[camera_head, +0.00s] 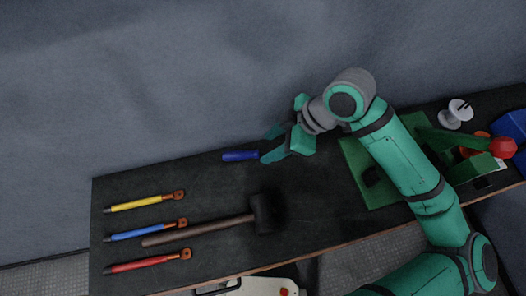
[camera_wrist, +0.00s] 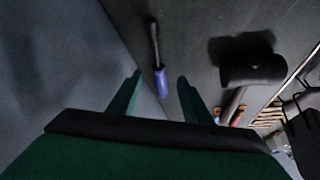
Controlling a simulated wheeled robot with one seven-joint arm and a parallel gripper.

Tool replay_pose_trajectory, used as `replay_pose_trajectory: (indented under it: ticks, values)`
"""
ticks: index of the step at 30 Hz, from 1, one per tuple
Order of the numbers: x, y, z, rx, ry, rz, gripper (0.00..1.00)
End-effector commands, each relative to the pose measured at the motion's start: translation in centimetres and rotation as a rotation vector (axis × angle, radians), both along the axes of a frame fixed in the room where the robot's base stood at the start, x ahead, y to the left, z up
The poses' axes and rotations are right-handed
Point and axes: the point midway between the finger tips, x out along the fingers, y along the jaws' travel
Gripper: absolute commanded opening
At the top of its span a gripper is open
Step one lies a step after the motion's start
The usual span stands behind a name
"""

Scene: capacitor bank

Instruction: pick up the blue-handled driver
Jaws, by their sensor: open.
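The blue-handled driver (camera_head: 240,156) lies near the back edge of the dark bench. In the wrist view its blue handle (camera_wrist: 161,83) points toward my gripper, and its thin shaft runs away toward the top. My gripper (camera_head: 266,145) is open and empty, close to the driver on its right in the head view. In the wrist view, the handle shows in the gap between the two fingers of my gripper (camera_wrist: 160,78). The fingers do not visibly touch it. I cannot tell how high the fingertips are above the bench.
A mallet (camera_head: 263,213) lies in front of the driver. Yellow (camera_head: 134,203), blue (camera_head: 133,234) and red (camera_head: 134,265) handled tools lie on the left. A green fixture (camera_head: 357,165) stands at right, with a white spool (camera_head: 456,112) behind.

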Motion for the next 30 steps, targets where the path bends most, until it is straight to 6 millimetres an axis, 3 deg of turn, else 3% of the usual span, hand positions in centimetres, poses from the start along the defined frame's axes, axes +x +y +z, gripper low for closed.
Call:
replay_pose_trajectory:
  ticks: [13,23,28,30]
  values:
    - [0.0,2.8,-4.3,0.002,0.001,0.014,0.45]
    - [0.1,3.0,-4.8,-0.001,0.0,0.013,0.45]
    - [0.1,3.0,-4.8,-0.001,0.0,0.013,0.04]
    - [0.1,3.1,-4.8,-0.001,0.001,0.013,0.0]
